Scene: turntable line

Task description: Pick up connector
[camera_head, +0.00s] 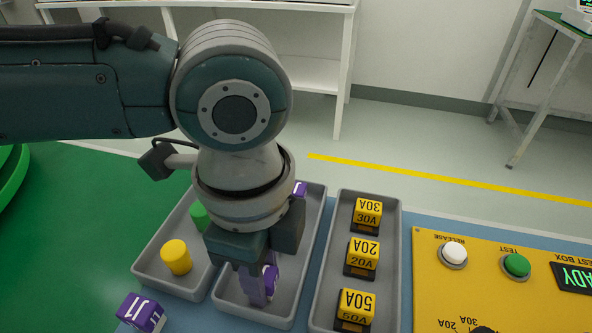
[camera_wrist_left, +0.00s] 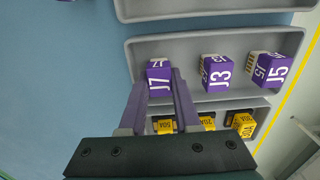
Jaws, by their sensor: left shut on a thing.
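My left gripper (camera_head: 259,296) reaches down into the middle grey tray (camera_head: 308,245) and is shut on a purple connector (camera_head: 271,277). In the left wrist view the connector J7 (camera_wrist_left: 158,74) sits between the two fingers (camera_wrist_left: 159,84). It appears to be still low in the tray; whether it touches the floor I cannot tell. Connectors J3 (camera_wrist_left: 217,73) and J5 (camera_wrist_left: 272,69) lie further along this tray. J5 shows only partly behind my arm in the head view (camera_head: 300,188), and J3 is hidden there. A purple connector J1 (camera_head: 141,312) lies outside the trays, lower left. My right gripper is not in view.
The left tray (camera_head: 146,262) holds a yellow cylinder (camera_head: 176,257) and a green one (camera_head: 199,216). The right tray (camera_head: 396,230) holds yellow fuses marked 30A (camera_head: 368,213), 20A (camera_head: 362,254) and 50A (camera_head: 355,306). A yellow test box (camera_head: 430,275) stands at right. A green turntable (camera_head: 12,180) is at left.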

